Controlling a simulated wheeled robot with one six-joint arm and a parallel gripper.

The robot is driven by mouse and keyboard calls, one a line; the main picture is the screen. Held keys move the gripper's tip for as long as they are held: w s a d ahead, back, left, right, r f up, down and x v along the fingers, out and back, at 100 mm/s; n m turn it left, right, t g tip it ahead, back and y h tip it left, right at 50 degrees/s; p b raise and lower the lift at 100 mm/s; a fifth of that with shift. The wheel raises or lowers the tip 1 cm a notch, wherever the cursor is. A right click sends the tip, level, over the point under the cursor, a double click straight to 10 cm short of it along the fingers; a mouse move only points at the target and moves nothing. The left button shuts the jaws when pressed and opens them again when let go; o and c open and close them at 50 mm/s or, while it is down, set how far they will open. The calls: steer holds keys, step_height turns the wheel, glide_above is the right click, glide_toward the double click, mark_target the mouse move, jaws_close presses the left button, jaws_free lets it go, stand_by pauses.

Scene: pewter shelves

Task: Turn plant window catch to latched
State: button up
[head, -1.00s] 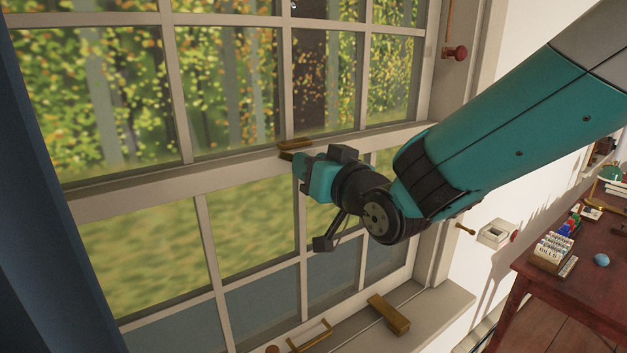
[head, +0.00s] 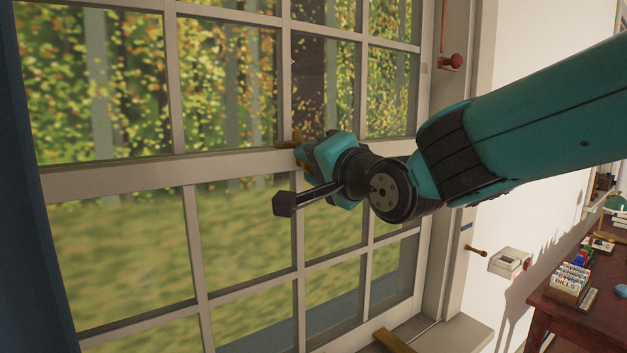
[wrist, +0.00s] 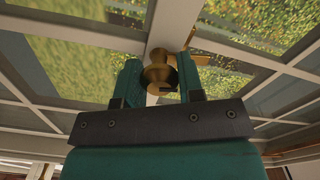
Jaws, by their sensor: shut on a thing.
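The brass window catch sits on the meeting rail of the window. In the head view only part of the catch (head: 297,140) shows, just beyond my gripper. In the wrist view the catch (wrist: 159,75) shows a round brass body between my two teal fingers, with a flat brass piece to its right. My gripper (wrist: 159,80) is shut on the catch; in the head view my gripper (head: 308,150) reaches the rail from the right. The fingertips are mostly hidden in the head view, and I cannot tell whether the catch is latched.
The window rail (head: 120,178) and panes stand close around my gripper. A red knob (head: 452,61) hangs on the frame at upper right. A wooden block (head: 394,341) lies on the sill below. A desk (head: 580,308) with small items stands at lower right.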

steer(key=shift+m+b, duration=0.75)
steer(key=shift+m, duration=0.35)
steer(key=o, duration=0.9)
